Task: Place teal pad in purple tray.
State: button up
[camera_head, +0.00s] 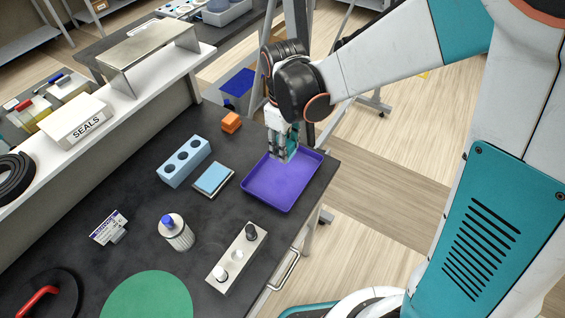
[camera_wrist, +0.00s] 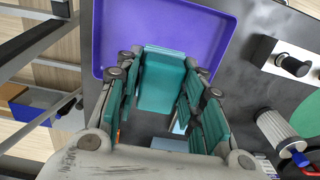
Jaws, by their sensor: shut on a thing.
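The purple tray (camera_head: 280,190) lies flat on the dark bench near its right edge. It also fills the upper middle of the wrist view (camera_wrist: 215,25). My gripper (camera_head: 284,152) points down over the tray's far part in the head view. In the wrist view my gripper (camera_wrist: 165,88) is shut on the teal pad (camera_wrist: 164,80), which sits between its teal-faced fingers. The pad overlaps the tray's edge in the wrist view. The fingers mostly hide the pad in the head view. I cannot tell whether it touches the tray.
Left of the tray are a light-blue pad (camera_head: 213,178) on a base, a blue block with holes (camera_head: 185,161) and an orange block (camera_head: 231,122). A holder with knobs (camera_head: 237,257), a ribbed cylinder (camera_head: 176,232) and a green disc (camera_head: 147,297) stand nearer. The tray's near part is clear.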

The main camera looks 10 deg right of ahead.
aim_at(284, 176)
notch_tip(284, 176, down, 10)
jog(key=b, duration=0.6)
jog(key=shift+f, duration=0.25)
jog(key=shift+f+b, duration=0.2)
jog(key=shift+b, duration=0.2)
jog(key=o, duration=1)
jog(key=shift+r, duration=0.15)
notch_tip(284, 176, up, 12)
jog(key=p, duration=0.4)
jog(key=shift+r, duration=0.1)
